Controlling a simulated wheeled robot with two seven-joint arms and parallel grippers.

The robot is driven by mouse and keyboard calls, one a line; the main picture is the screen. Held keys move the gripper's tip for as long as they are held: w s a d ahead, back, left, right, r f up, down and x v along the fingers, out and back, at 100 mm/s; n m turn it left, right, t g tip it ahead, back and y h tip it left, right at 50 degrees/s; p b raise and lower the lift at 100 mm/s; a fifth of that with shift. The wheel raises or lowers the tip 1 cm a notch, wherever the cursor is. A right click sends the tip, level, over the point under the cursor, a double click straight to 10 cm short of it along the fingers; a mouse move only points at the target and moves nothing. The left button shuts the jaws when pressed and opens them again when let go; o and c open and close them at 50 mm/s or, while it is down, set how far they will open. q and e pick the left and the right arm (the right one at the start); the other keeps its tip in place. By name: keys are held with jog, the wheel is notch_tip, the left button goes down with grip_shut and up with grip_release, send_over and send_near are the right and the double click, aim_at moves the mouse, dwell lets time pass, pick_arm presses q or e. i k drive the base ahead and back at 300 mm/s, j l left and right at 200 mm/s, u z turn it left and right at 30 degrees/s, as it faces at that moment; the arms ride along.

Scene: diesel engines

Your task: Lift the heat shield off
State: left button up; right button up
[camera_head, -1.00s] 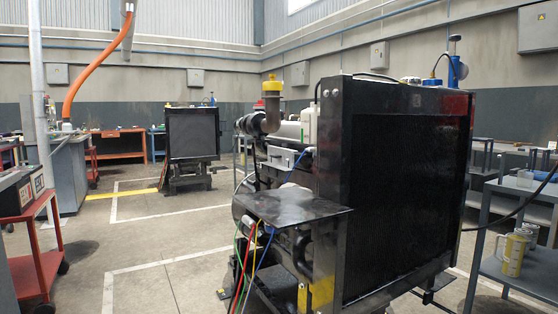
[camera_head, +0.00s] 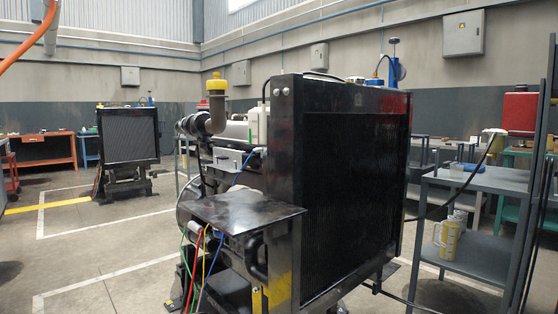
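A diesel engine with a large black radiator (camera_head: 350,190) stands in the middle of the view. A flat, dark, shiny plate (camera_head: 243,212), which looks like the heat shield, lies level on the near left side of the engine, beside the radiator frame. Coloured cables in green, red, yellow and blue hang below it. How the plate is fixed cannot be told. An exhaust elbow with a yellow cap (camera_head: 216,84) rises behind it. Neither of my grippers is in view.
Another engine with a radiator (camera_head: 130,137) stands at the back left. The floor at the front left is open.

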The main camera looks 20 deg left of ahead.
aim_at(226, 157)
jog(key=i+j+z, duration=0.1)
jog(key=j+z, duration=0.3)
jog(key=j, duration=0.2)
jog(key=j+z, duration=0.4)
jog(key=j, duration=0.2)
jog(key=k+j+z, duration=0.1)
jog(key=j+z, duration=0.3)
jog(key=j, duration=0.2)
